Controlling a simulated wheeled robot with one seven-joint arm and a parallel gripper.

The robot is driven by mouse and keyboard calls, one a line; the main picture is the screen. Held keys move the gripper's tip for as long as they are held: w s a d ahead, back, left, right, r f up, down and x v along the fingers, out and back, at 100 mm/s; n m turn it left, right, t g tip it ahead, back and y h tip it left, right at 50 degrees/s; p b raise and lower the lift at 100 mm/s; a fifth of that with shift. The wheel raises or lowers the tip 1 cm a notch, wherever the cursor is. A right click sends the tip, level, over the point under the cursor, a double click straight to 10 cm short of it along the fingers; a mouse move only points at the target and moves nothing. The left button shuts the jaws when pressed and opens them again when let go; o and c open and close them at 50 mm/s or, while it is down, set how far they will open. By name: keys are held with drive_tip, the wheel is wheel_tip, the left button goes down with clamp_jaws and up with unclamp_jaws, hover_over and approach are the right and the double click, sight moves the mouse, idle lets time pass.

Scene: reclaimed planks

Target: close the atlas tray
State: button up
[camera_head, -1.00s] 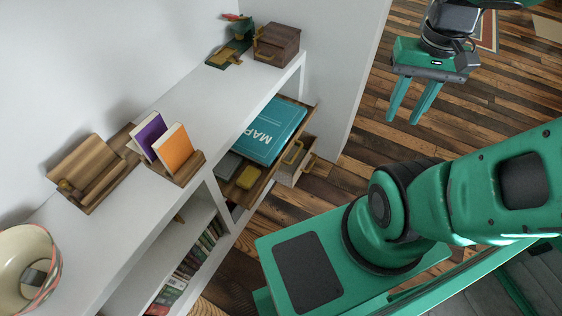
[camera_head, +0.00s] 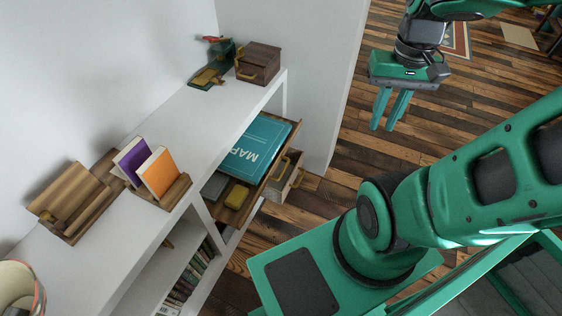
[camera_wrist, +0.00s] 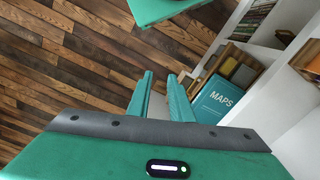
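The atlas tray (camera_head: 255,192) is a wooden tray sticking out of the white shelf unit below its top. It holds a large teal book marked MAPS (camera_head: 257,142), a yellow item (camera_head: 237,197) and a grey item (camera_head: 215,185). The MAPS book also shows at the right in the wrist view (camera_wrist: 217,99). My gripper (camera_head: 388,126) is green, with two fingers pointing down and a gap between them. It is empty, over the plank floor to the right of the tray and apart from it.
On the white top (camera_head: 190,118) stand a wooden box (camera_head: 258,62), a book holder with orange (camera_head: 158,172) and purple books, and a wooden stand (camera_head: 70,200).

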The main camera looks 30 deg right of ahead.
drive_tip(key=shift+n+y, duration=0.4)
drive_tip(key=w+f, duration=0.2)
drive_tip(key=w, duration=0.1)
drive_tip(key=w+d+f, duration=0.1)
drive_tip(key=w, duration=0.1)
drive_tip(key=w+f, duration=0.2)
drive_tip(key=w, duration=0.1)
drive_tip(key=shift+w+d+f, duration=0.3)
drive_tip(key=shift+d+f, duration=0.05)
drive_tip(key=shift+d, duration=0.05)
clamp_jaws()
drive_tip(key=w+d+f+t+y, duration=0.1)
drive_tip(key=w+f+y, duration=0.1)
drive_tip(key=w+f, duration=0.7)
drive_tip(key=m+t+y, duration=0.3)
drive_tip(key=m+t, duration=0.2)
drive_tip(key=t, duration=0.1)
approach(284, 152)
drive_tip(key=s+d+r, duration=0.3)
drive_tip(key=s+d, duration=0.1)
drive_tip(key=s, duration=0.2)
drive_tip(key=shift+w+a+r+x, duration=0.2)
drive_tip(key=shift+w+r+x, duration=0.15)
drive_tip(key=shift+x, duration=1.75)
drive_tip(key=shift+w+a+r+x, duration=0.2)
drive_tip(key=shift+r+x, duration=0.15)
drive_tip(key=shift+x, duration=1.8)
drive_tip(key=shift+w+a+r+x, duration=0.15)
drive_tip(key=shift+w+r+x, duration=0.2)
drive_tip(key=shift+x, duration=1.75)
